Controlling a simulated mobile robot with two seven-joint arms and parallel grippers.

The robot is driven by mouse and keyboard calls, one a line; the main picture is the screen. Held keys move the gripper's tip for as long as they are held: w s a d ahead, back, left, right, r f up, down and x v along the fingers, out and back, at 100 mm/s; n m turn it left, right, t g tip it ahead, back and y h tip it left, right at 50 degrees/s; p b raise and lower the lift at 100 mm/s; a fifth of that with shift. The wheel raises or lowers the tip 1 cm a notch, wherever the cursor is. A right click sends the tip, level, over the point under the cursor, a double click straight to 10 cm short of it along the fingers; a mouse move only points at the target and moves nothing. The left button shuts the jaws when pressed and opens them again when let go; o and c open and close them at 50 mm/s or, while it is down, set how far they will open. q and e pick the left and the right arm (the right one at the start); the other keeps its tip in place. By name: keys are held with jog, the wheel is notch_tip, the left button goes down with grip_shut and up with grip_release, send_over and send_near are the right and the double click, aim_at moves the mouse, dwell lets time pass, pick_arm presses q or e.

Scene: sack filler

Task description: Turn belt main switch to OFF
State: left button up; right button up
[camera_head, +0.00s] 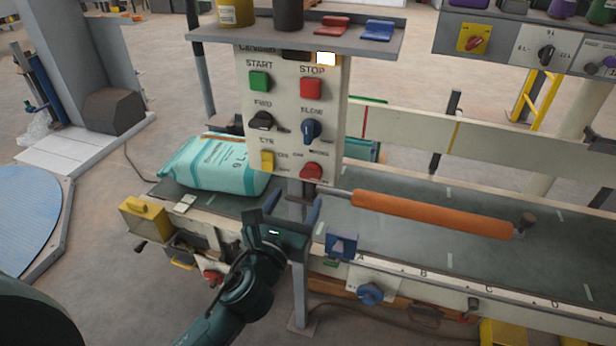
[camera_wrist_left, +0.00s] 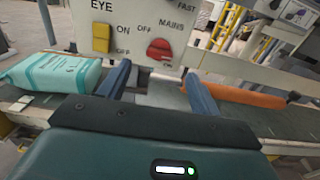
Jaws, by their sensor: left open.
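A red rotary knob (camera_head: 311,171) sits at the bottom right of the cream control panel (camera_head: 290,135). In the left wrist view the same red knob (camera_wrist_left: 159,49) is under the word MAINS, with OFF at its upper left and ON below it. I cannot tell for sure which mark it points at. My left gripper (camera_head: 292,208) is open and empty, just below the panel. In the left wrist view its fingers (camera_wrist_left: 156,75) stand apart on either side below the knob, not touching it. My right gripper is not in view.
A yellow switch (camera_head: 267,160) is left of the knob, and black and blue knobs are above it. A teal sack (camera_head: 215,164) lies on the belt at left. An orange roller (camera_head: 430,214) is at right. A shelf (camera_head: 300,38) overhangs the panel.

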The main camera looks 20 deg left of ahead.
aim_at(309, 177)
pick_arm(q)
jog(key=w, duration=0.8)
jog(key=shift+d, duration=0.15)
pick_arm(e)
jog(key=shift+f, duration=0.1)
pick_arm(q)
jog(key=c, duration=1)
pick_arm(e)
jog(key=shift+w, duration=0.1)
